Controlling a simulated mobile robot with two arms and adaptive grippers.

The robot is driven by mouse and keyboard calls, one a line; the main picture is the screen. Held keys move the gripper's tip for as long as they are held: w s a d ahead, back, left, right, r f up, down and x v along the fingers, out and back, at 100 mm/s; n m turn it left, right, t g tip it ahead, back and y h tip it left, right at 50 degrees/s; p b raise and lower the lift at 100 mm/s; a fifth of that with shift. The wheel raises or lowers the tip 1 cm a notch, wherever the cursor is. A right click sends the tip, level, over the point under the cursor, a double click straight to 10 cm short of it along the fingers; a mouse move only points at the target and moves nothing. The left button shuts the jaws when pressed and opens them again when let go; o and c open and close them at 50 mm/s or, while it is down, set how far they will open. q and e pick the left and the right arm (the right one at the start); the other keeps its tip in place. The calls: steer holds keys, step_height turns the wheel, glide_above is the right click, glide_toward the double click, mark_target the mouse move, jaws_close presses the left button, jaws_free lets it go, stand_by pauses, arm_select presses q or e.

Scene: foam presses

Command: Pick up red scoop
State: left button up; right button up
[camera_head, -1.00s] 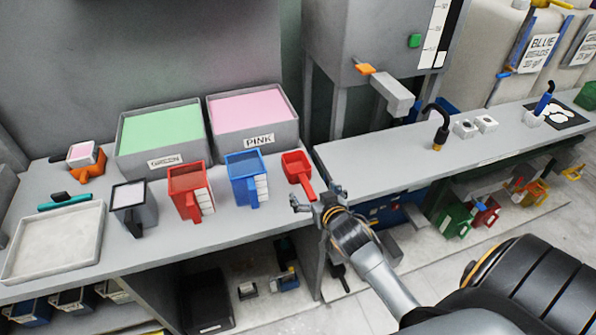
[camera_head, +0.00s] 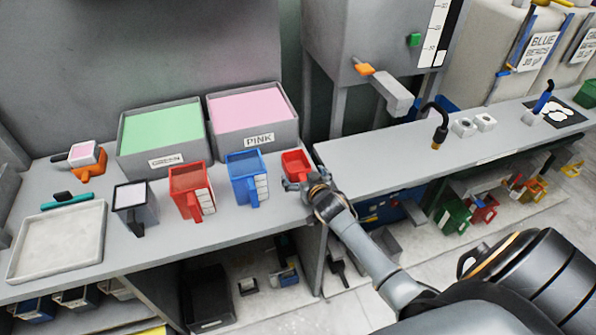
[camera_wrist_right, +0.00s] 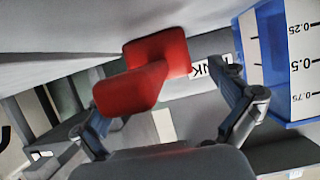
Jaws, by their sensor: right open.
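The red scoop (camera_head: 296,163) lies on the counter near its right end, to the right of the blue measuring jug. Its handle is mostly hidden by my right gripper (camera_head: 301,184) in the head view. In the right wrist view the scoop's handle (camera_wrist_right: 130,90) points toward the camera and sits between the two spread fingers of my right gripper (camera_wrist_right: 168,112). My left gripper is not in view.
The blue jug (camera_head: 247,178) stands close left of the scoop and also shows in the right wrist view (camera_wrist_right: 285,60). A red jug (camera_head: 190,190) stands further left. The pink bin (camera_head: 255,139) is behind. The lower counter (camera_head: 370,159) begins just to the right.

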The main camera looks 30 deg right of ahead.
steer(key=shift+w, duration=0.1)
steer(key=c, duration=1.3)
